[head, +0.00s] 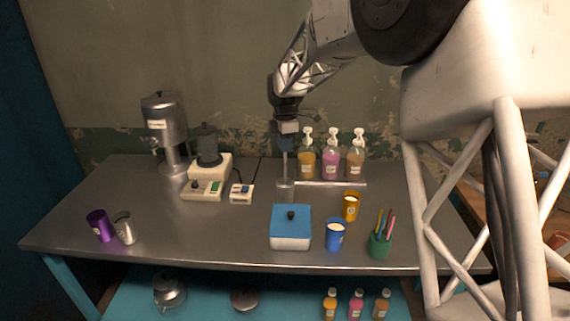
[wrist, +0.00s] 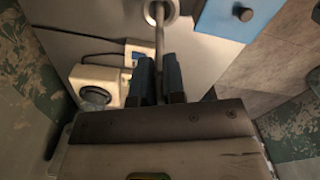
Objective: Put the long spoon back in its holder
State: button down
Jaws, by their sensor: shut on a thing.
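The long spoon (head: 285,165) is a thin grey metal rod, held upright below my gripper (head: 286,142). My gripper is shut on its upper part. The holder (head: 285,190) is a small grey metal cylinder standing on the table, and the spoon's lower end is at or inside its mouth. In the wrist view the spoon (wrist: 159,40) runs from between the blue fingers (wrist: 158,75) to the round holder (wrist: 172,9). How deep the spoon sits in the holder cannot be told.
A blue-lidded box (head: 290,237) stands in front of the holder. Pump bottles (head: 331,162) stand at the back right.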

aim_at(285, 178)
jog(key=shift+f, duration=1.65)
jog(key=shift+f, duration=1.9)
jog(key=c, duration=1.2)
grip_release()
jog(key=shift+f, duration=0.1)
notch_tip(285, 178, up, 12)
jog(key=shift+f, duration=0.15)
jog(key=shift+r, duration=0.35)
